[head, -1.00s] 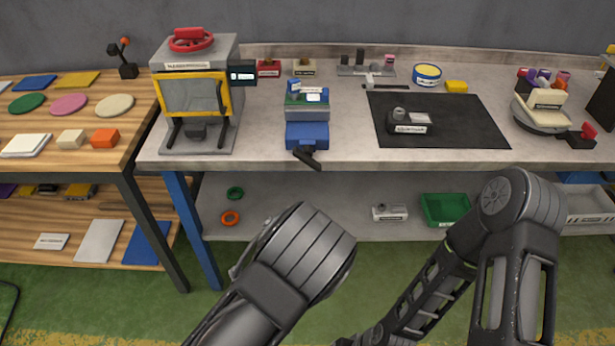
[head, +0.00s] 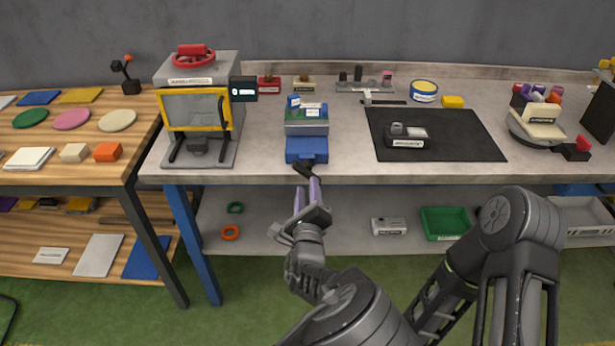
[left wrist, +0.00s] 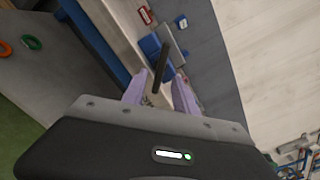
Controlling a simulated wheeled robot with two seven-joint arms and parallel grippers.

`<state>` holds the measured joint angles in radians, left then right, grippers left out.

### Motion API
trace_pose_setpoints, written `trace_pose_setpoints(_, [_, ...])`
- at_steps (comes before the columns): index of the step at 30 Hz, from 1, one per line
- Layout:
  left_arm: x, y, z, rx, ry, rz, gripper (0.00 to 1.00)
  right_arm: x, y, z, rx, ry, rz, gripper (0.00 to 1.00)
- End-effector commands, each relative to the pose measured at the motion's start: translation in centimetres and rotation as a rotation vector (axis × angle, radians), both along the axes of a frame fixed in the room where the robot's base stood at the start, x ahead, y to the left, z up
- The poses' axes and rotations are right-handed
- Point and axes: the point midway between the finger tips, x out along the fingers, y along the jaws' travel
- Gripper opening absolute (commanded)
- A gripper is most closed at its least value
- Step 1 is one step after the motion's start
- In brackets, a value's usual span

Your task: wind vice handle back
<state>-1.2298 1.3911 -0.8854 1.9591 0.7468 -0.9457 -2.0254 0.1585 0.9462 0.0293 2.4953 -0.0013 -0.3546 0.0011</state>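The blue vice (head: 306,148) stands at the front edge of the grey bench, with a small box and a green-grey block at its jaws. Its black handle (head: 303,168) sticks out at the front over the bench edge. My left gripper (head: 307,190) is just below and in front of the handle, with its purple fingers pointing up at it. In the left wrist view, the fingers (left wrist: 160,92) are apart and the dark handle (left wrist: 163,66) shows between them; I cannot tell whether they touch it. My right gripper is out of view.
A yellow-framed press (head: 196,108) stands left of the vice. A black mat (head: 455,138) with a small device (head: 405,137) lies to the right. A shelf below the bench holds a green bin (head: 445,223) and two rings.

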Motion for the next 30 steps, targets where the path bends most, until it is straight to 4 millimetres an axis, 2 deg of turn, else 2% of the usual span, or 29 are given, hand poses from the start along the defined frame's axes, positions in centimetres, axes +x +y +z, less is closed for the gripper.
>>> trace_pose_setpoints(3, [2.0, 0.1, 0.1, -0.001, 0.001, 0.002, 0.35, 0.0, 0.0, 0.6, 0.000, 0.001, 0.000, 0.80])
trace_pose_setpoints(9, [4.5, 0.0, 0.1, -0.001, 0.001, 0.001, 0.35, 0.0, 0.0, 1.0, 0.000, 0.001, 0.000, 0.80])
trace_pose_setpoints(20, [5.0, 0.0, 0.0, 0.000, 0.001, 0.000, 0.34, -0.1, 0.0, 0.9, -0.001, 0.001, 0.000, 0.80])
trace_pose_setpoints(30, [5.0, 0.0, 0.0, -0.001, 0.001, 0.000, 0.06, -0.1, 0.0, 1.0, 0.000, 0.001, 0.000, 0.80])
